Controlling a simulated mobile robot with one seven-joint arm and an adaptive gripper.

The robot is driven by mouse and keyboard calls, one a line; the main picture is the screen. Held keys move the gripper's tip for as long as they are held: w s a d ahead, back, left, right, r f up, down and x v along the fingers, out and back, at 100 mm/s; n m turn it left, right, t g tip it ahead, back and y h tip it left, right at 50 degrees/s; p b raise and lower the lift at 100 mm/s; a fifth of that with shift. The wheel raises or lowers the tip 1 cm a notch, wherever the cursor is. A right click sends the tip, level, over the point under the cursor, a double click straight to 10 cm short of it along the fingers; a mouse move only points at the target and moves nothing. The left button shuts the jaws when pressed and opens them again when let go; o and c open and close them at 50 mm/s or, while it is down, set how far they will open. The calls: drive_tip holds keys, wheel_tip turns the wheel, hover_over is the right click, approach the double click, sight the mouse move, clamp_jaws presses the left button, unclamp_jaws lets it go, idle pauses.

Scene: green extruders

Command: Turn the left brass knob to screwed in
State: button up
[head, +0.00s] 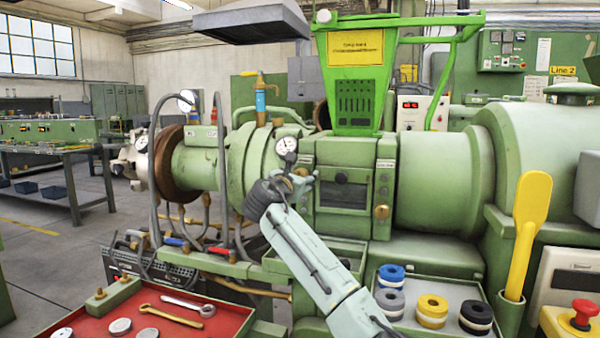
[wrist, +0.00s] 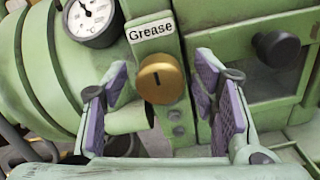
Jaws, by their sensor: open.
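The left brass knob (wrist: 162,82) shows in the wrist view just below a white "Grease" label (wrist: 151,30), on a green upright post of the extruder. It is round, with a short dark upright mark on its face. My gripper (wrist: 160,97) is open, its purple-padded fingers one on each side of the knob in the picture, with gaps at both sides. I cannot tell how far the fingertips reach past the knob's face. In the head view my gripper (head: 303,180) covers the left knob. Another brass knob (head: 382,211) sits on the right post.
A pressure gauge (wrist: 92,20) is up and left of the knob. A window with a black handle (wrist: 276,47) lies to the right. In the head view, a red tray (head: 180,325) with tools stands front left, and a tray with coloured rings (head: 433,310) front right.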

drive_tip(key=shift+w+d, duration=0.1)
drive_tip(key=shift+w, duration=0.2)
drive_tip(key=shift+c, duration=0.5)
drive_tip(key=c, duration=1.1)
